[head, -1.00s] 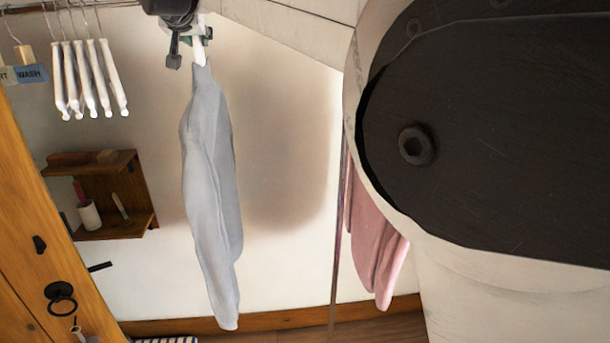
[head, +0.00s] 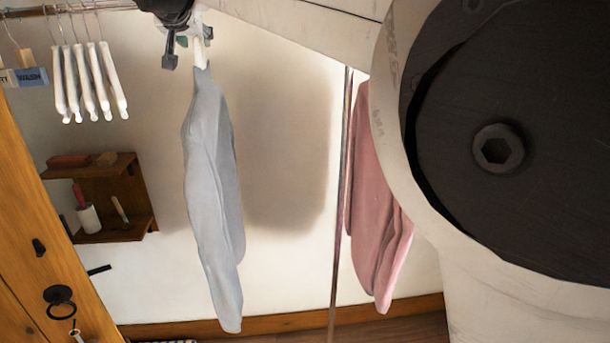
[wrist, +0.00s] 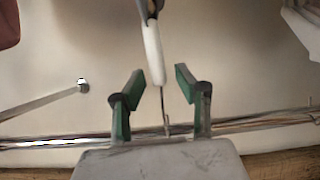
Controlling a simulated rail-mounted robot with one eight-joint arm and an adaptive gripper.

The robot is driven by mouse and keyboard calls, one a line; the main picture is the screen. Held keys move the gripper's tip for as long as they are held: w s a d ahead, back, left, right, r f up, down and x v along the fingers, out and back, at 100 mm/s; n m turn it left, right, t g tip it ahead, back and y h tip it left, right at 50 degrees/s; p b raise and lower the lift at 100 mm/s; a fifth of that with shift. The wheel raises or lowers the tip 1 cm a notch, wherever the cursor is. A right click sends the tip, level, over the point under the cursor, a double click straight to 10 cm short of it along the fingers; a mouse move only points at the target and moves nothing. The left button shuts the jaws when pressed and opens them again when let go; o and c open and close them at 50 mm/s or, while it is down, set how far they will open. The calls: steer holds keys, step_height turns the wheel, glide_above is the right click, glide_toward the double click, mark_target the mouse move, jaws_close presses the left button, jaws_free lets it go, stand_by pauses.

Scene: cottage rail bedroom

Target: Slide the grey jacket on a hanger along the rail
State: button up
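The grey jacket (head: 213,190) hangs on a white hanger (head: 199,52) in the upper middle of the head view. My gripper (head: 176,48) is at the top of that hanger, partly cut off by the frame. In the wrist view my gripper (wrist: 160,85) has its two green-padded fingers apart. The white hanger (wrist: 153,52) and its thin hook lie between them, with a gap visible on both sides. The hook meets the metal rail (wrist: 55,143), which crosses behind my gripper. In the head view the rail above the jacket is hidden or out of frame.
Several empty white hangers (head: 88,80) hang at the left, beside small tags (head: 28,77). A wall shelf (head: 110,200) and wooden furniture (head: 30,220) stand at the left. Bare wall lies around the jacket.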

steer(key=shift+v, duration=5.55)
steer(key=shift+f, duration=0.1)
steer(key=x, duration=0.6)
steer(key=shift+w+a+f, duration=0.1)
steer(key=shift+w, duration=0.25)
steer(key=shift+w+f, duration=0.2)
steer(key=shift+w, duration=0.25)
steer(key=s+d+f+g+h+b, duration=0.1)
steer(key=s+d+f+b, duration=0.25)
steer(key=d+f, duration=0.5)
steer(key=s+d+f+m+g+h+b, duration=0.15)
steer(key=s+d+f, duration=0.35)
steer(key=d, duration=0.7)
steer(key=s+d+f+g+b, duration=0.15)
steer(key=d+f+b, duration=0.25)
steer(key=d+f, duration=0.5)
steer(key=s+d+f+b, duration=0.3)
steer(key=s+d+f, duration=0.2)
steer(key=s+f, duration=0.4)
steer(key=s+d+f+g+b, duration=0.1)
steer(key=s+d+f+b, duration=0.2)
steer(key=f, duration=1.1)
steer(key=s+d+f+g+b, duration=0.1)
steer(key=s+d+f+b, duration=0.2)
steer(key=s+d+f, duration=0.6)
steer(key=s+f, duration=0.2)
steer(key=s, duration=0.3)
steer(key=shift+s+f, duration=0.3)
steer(key=shift+s, duration=0.05)
